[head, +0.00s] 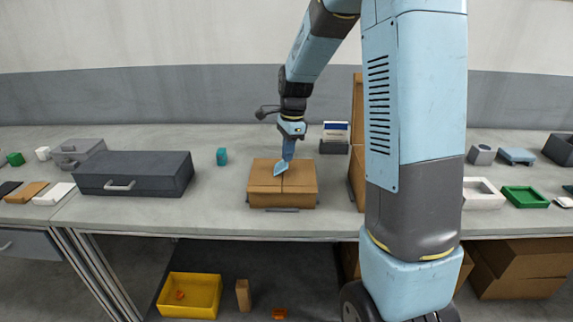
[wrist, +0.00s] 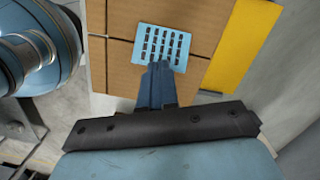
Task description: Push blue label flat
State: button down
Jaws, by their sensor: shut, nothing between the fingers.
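A light blue label (head: 281,168) with rows of dark marks lies on top of a closed cardboard box (head: 265,185) on the bench. It also shows in the wrist view (wrist: 161,43), across the box's dark seam. In the head view it looks slanted; I cannot tell whether all its edges lie flat. My gripper (head: 286,159) points down over the box top. In the wrist view my gripper (wrist: 158,68) is shut and empty, its tips at the label's lower edge and hiding a little of it. I cannot tell whether they touch it.
A dark grey case (head: 135,174) and a teal object (head: 222,156) stand left of the box. A small stack (head: 335,132) stands behind it to the right, near an upright brown panel (head: 357,140). A yellow strip (wrist: 245,45) lies along the box in the wrist view.

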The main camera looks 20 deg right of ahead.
aim_at(295, 169)
jog(key=shift+f, duration=1.6)
jog(key=shift+w+d+r, duration=0.1)
jog(key=shift+d+r, duration=0.2)
jog(key=shift+d, duration=0.45)
jog(key=shift+w+d+r, duration=0.1)
jog(key=shift+d+r, duration=0.2)
jog(key=shift+d, duration=0.45)
notch_tip(295, 169, up, 14)
jog(key=d, duration=0.1)
jog(key=shift+d+f, duration=0.2)
